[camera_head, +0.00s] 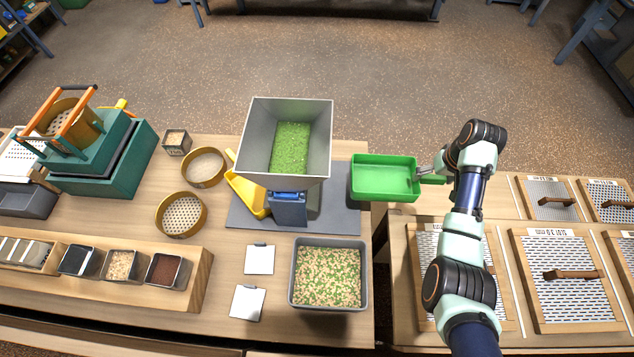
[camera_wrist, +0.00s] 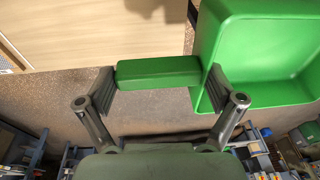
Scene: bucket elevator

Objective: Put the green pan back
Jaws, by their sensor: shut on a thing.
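The green pan (camera_head: 384,179) is an empty-looking rectangular tray with a short green handle. It is to the right of the grey hopper, at the right edge of the grey mat. My gripper (camera_head: 428,176) is at the pan's right side, shut on its handle. In the wrist view the handle (camera_wrist: 158,72) lies between the two fingers, and the pan's basin (camera_wrist: 270,50) shows at the upper right. I cannot tell whether the pan touches the table or hangs above it.
A grey hopper (camera_head: 254,130) with green grains stands on the grey mat (camera_head: 325,195). A grey bin (camera_head: 330,240) of mixed grains is in front. A yellow scoop (camera_head: 247,194) is left of the hopper. Framed sieves (camera_head: 566,270) lie on the right table. A gap separates the tables.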

